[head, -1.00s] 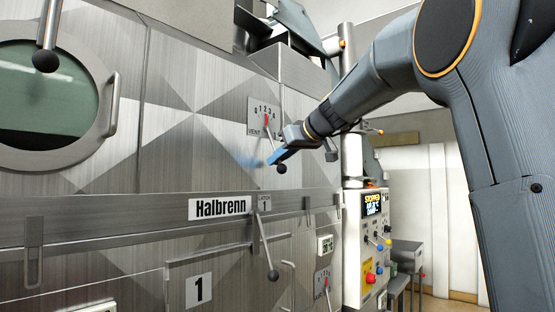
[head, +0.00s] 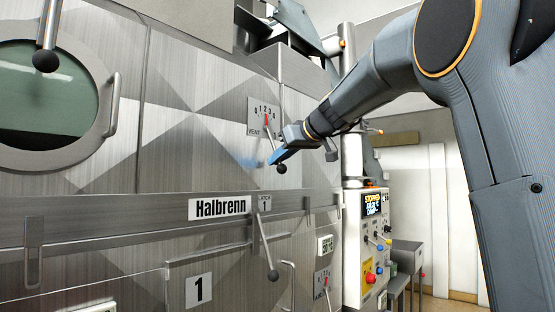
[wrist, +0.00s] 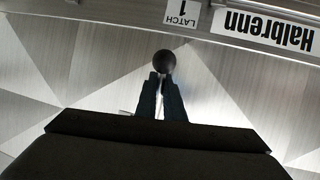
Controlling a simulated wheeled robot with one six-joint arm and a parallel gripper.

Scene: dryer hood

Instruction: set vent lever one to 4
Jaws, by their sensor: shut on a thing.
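The vent lever's scale plate (head: 262,115) is on the steel front, marked 0 to 4 with "VENT" below. Its red pointer (head: 266,119) stands upright near the middle of the scale; I cannot read the exact number. The lever hangs down from the plate and ends in a black ball (head: 281,168). My gripper (head: 277,157), with blue fingers, is shut on the lever just above the ball. In the wrist view, the ball (wrist: 164,62) shows just beyond my fingertips (wrist: 162,98). The rod between the fingers is mostly hidden.
A latch lever (head: 268,245) hangs below the "Halbrenn" nameplate (head: 220,207). Another scale with a red pointer (head: 322,283) is lower right. A control panel (head: 372,250) with coloured knobs stands at right. A round window (head: 45,95) with a handle is at left.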

